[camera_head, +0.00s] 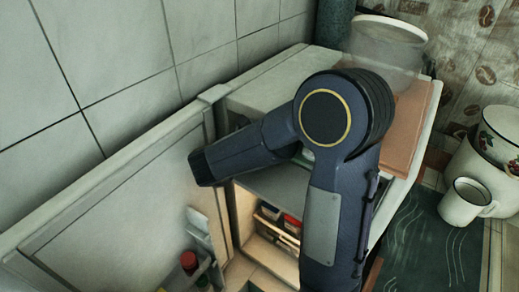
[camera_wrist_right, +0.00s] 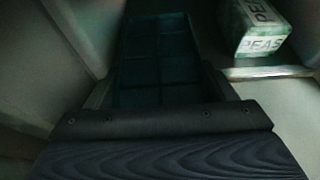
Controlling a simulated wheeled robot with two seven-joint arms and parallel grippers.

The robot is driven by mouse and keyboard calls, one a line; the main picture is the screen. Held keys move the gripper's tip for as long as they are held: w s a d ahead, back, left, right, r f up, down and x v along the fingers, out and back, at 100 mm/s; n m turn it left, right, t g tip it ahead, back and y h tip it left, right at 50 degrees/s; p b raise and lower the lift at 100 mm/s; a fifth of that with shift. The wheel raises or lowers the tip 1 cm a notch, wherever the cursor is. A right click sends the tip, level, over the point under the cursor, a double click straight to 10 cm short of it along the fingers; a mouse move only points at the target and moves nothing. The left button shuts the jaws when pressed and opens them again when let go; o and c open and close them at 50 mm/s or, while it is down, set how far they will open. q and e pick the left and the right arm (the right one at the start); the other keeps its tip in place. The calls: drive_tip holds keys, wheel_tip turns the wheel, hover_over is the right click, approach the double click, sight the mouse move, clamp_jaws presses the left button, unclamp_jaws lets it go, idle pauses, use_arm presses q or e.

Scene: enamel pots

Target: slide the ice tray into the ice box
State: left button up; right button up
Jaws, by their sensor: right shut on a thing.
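The ice tray (camera_wrist_right: 153,60) is dark teal with square compartments. In the right wrist view it stretches straight ahead from my right gripper (camera_wrist_right: 160,108), which is shut on its near end. The tray's far end is in shadow, between pale walls that look like the inside of the ice box (camera_wrist_right: 50,70). In the head view my right arm crosses in front of the fridge's upper opening and hides the tray and most of the ice box. My right gripper is also hidden there. My left gripper is in neither view.
A box of peas (camera_wrist_right: 255,28) lies right of the tray on a pale surface. The fridge door (camera_head: 120,220) stands open at left, with bottles in its shelf. Food packs (camera_head: 280,222) sit lower inside. An enamel mug (camera_head: 466,202) and pot (camera_head: 490,150) stand at right.

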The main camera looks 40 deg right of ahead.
drive_tip(key=shift+d, duration=0.15)
drive_tip(key=o, duration=1.1)
drive_tip(key=shift+o, duration=0.2)
drive_tip(key=v, duration=0.8)
